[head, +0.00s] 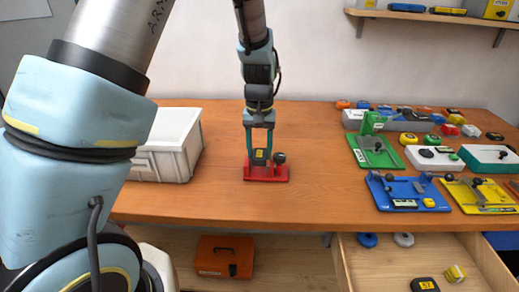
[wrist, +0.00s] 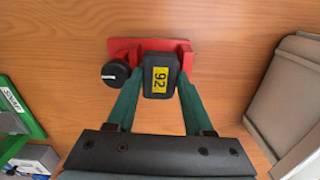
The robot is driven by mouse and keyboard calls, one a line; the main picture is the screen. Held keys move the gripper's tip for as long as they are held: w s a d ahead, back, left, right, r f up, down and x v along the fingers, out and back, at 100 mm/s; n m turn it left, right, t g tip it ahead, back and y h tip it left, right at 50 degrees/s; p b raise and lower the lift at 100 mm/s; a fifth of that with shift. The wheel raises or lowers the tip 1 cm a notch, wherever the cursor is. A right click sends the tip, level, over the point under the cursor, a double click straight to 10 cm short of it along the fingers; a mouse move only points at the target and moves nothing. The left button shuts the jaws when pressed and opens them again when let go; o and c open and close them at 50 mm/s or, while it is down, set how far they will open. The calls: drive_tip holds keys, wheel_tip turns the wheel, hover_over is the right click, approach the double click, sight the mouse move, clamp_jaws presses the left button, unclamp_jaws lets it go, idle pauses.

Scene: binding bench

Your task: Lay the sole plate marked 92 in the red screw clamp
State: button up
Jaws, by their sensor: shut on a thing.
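In the head view my gripper (head: 260,155) points down at the red screw clamp (head: 266,174), and the plate (head: 260,161) is at the clamp. The clamp's black knob (head: 280,158) is right of the plate. The clamp also shows in the wrist view (wrist: 125,46), behind the plate. I cannot tell whether the plate rests on the clamp.
A white bin (head: 172,148) stands left of the clamp. Green (head: 377,157), blue (head: 385,198) and yellow (head: 470,203) fixtures stand to the right. An open drawer (head: 400,265) below holds several small items. The bench between clamp and fixtures is clear.

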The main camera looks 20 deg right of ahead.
drive_tip(key=o, duration=1.2)
drive_tip(key=shift+c, duration=0.6)
drive_tip(key=shift+o, duration=0.9)
drive_tip(key=shift+s+d, duration=0.1)
drive_tip(key=shift+r, duration=0.1)
